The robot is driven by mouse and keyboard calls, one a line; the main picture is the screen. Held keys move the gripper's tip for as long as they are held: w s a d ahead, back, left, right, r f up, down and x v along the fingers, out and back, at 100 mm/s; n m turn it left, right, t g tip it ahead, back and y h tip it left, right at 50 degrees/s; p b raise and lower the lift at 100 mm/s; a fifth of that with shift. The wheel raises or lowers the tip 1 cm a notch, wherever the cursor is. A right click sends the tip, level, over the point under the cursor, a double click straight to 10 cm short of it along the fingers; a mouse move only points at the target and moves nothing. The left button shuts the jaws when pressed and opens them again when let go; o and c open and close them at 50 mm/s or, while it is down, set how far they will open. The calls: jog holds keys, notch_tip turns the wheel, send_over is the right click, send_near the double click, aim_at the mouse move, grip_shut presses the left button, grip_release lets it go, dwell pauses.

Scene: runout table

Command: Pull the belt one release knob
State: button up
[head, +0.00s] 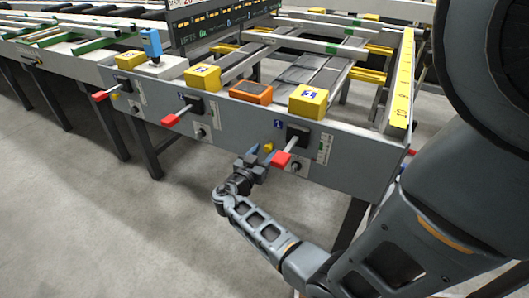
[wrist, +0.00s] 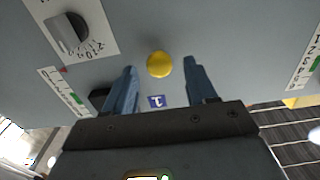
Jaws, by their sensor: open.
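A small round yellow knob (head: 268,147) is on the grey front panel (head: 340,160) below a small blue label (head: 278,123). In the wrist view the knob (wrist: 159,64) is ahead, between my fingertips in the picture, with the blue label (wrist: 156,101), which seems to read 1, nearby. My gripper (head: 258,154) is open and empty in front of the panel, its fingers on either side of the knob in the wrist view (wrist: 162,72). I cannot tell how far the fingertips are from the panel.
A red-tipped lever (head: 282,158) sticks out just right of my gripper, near a dial (head: 296,166). The dial also shows in the wrist view (wrist: 68,33). More red levers (head: 170,120) and yellow boxes (head: 308,101) line the panel to the left and on top. Open floor (head: 90,220) lies in front.

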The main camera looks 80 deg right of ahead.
jog(key=shift+s+d, duration=0.15)
jog(key=shift+d, duration=0.2)
jog(key=shift+c, duration=0.3)
grip_shut()
